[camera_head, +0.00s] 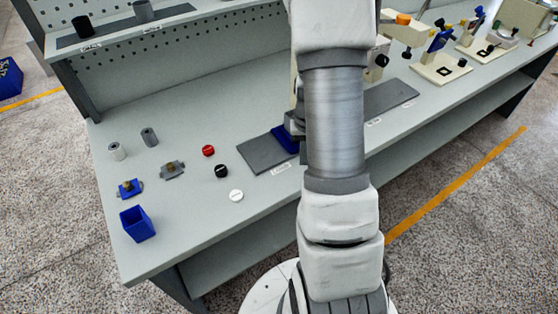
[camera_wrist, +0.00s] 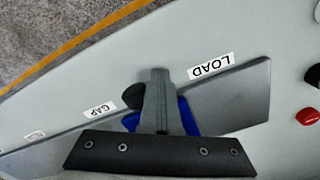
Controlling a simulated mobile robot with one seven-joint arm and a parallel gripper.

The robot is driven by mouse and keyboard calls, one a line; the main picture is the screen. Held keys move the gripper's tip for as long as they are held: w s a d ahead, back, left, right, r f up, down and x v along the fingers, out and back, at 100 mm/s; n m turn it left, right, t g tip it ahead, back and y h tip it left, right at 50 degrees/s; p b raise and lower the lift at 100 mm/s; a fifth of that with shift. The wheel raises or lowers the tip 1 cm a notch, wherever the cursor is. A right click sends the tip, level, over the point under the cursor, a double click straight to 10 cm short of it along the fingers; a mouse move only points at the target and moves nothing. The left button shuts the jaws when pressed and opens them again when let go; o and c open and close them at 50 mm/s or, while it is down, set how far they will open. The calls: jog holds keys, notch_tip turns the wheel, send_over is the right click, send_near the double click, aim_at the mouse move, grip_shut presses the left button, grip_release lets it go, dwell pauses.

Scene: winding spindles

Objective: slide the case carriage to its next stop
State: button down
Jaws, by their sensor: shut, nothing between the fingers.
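The case carriage appears as a blue block (camera_head: 284,139) on the right part of a dark grey plate (camera_head: 258,154), partly hidden by my arm. In the wrist view the blue part (camera_wrist: 188,120) shows behind my gripper (camera_wrist: 158,74), beside the plate section (camera_wrist: 235,98) marked LOAD. A round dark knob (camera_wrist: 133,95) stands just left of my fingers, close to them; I cannot tell whether they touch. My fingers are shut together, with nothing held, over the blue part. Much of the carriage is hidden.
The grey strip continues past the GAP label (camera_wrist: 100,110). Red (camera_head: 208,150), black (camera_head: 221,171) and white (camera_head: 236,196) caps, grey cylinders (camera_head: 149,137) and a blue bin (camera_head: 137,224) stand left on the bench. Fixtures (camera_head: 440,66) stand at the far right.

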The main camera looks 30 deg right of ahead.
jog(key=shift+w+d+b, duration=0.2)
jog(key=shift+d+b, duration=0.55)
jog(key=shift+d, duration=5.8)
jog(key=shift+w+d, duration=0.2)
jog(key=shift+d, duration=6.6)
notch_tip(320, 180, up, 8)
jog(key=a+p, duration=0.1)
jog(key=p, duration=0.3)
jog(key=shift+f, duration=0.25)
jog(key=shift+a, duration=0.1)
